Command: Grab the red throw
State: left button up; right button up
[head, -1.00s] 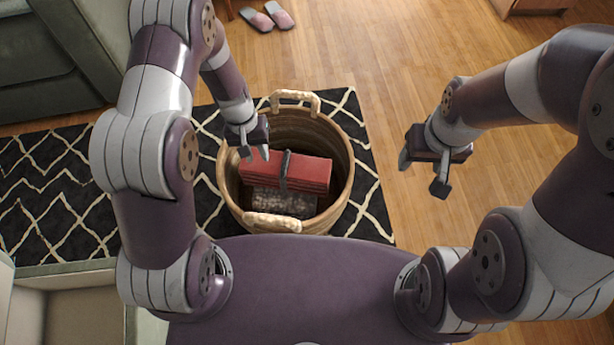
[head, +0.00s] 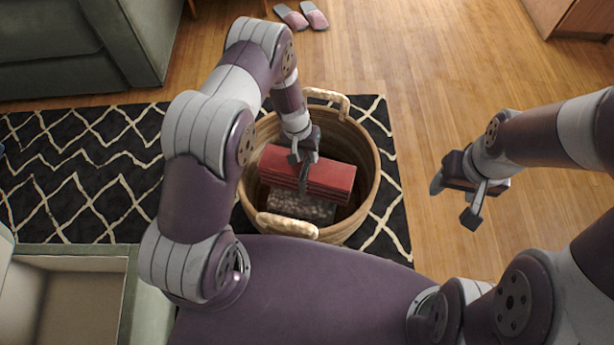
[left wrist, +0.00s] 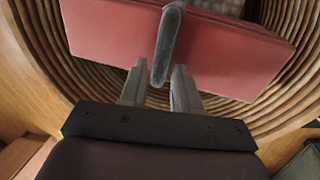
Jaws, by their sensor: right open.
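The red throw (head: 330,180) is a folded red bundle with a dark strap around its middle. It lies in a round woven basket (head: 368,170), on top of a folded grey speckled cloth (head: 300,206). My left gripper (head: 303,160) reaches down into the basket at the throw. In the left wrist view its fingers (left wrist: 160,82) stand on either side of the dark strap (left wrist: 167,40), with the throw (left wrist: 225,55) beyond them. I cannot tell whether they touch the strap. My right gripper (head: 462,205) is open and empty, right of the basket.
The basket has two pale rope handles (head: 287,226) and stands on a black rug (head: 90,165) with white zigzags. A green sofa (head: 120,45) is at upper left. Pink slippers (head: 302,17) lie behind. The wood floor (head: 430,80) on the right is clear.

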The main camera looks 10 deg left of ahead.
pick_arm(q)
jog(key=shift+f, duration=0.15)
grip_shut()
dwell(1.3)
